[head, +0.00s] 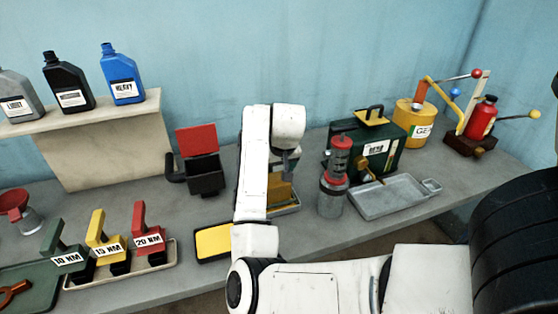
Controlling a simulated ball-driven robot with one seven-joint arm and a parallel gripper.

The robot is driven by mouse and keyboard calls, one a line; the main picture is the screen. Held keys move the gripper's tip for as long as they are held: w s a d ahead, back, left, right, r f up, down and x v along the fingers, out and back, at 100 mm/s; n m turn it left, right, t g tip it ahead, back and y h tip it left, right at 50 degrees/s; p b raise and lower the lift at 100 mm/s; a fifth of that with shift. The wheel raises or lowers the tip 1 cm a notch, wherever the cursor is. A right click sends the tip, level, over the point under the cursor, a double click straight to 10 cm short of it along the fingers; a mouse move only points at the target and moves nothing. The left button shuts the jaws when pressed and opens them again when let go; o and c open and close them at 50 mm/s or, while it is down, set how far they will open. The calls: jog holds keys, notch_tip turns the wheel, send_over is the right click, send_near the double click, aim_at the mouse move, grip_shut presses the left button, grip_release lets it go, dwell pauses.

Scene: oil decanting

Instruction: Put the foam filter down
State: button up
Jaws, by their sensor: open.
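My gripper (286,172) points down behind my white forearm, right of the middle of the bench. Its fingers are small and partly hidden, and it is open. Just below it a yellow block (280,191), perhaps the foam filter, stands in or at a shallow tray (287,210). My arm hides the left part of both. I cannot tell whether the fingers touch the block. A flat yellow pad with a dark rim (214,242) lies at the bench's front edge, left of my arm.
A clear cylinder with a red top (334,180) and a grey metal tray (391,197) stand to the right. A dark green box (367,145) is behind them. An open black bin with a red lid (204,172) is left. Labelled tools (107,246) fill a front-left tray.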

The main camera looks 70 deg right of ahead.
jog(key=v, duration=0.5)
jog(key=s+a+f+n, duration=0.1)
jog(key=a+f+n, duration=0.1)
jog(key=a+f, duration=0.2)
jog(key=s+a+f+n, duration=0.2)
jog(key=a+f, duration=0.3)
jog(key=a, duration=0.2)
jog(key=s+a+f+n, duration=0.1)
jog(key=a+f+n, duration=0.1)
jog(key=a+f, duration=0.2)
jog(key=shift+s+a+f+g, duration=0.15)
jog(key=shift+a+f+g, duration=0.05)
jog(key=shift+a, duration=0.3)
jog(key=shift+s+a+f+g, duration=0.1)
jog(key=shift+a+f+g, duration=0.1)
jog(key=shift+a, duration=0.3)
jog(key=s+a+f+n+y, duration=0.1)
jog(key=s+a+f, duration=0.1)
jog(key=a, duration=0.3)
jog(key=s+a+f+n+y, duration=0.1)
jog(key=s+a+f, duration=0.1)
jog(key=s+a, duration=0.2)
jog(key=s+a+f+n+g+y, duration=0.1)
jog(key=s+a+f, duration=0.1)
jog(key=s+a, duration=0.2)
jog(key=shift+a+f, duration=0.4)
jog(key=shift+a, duration=0.65)
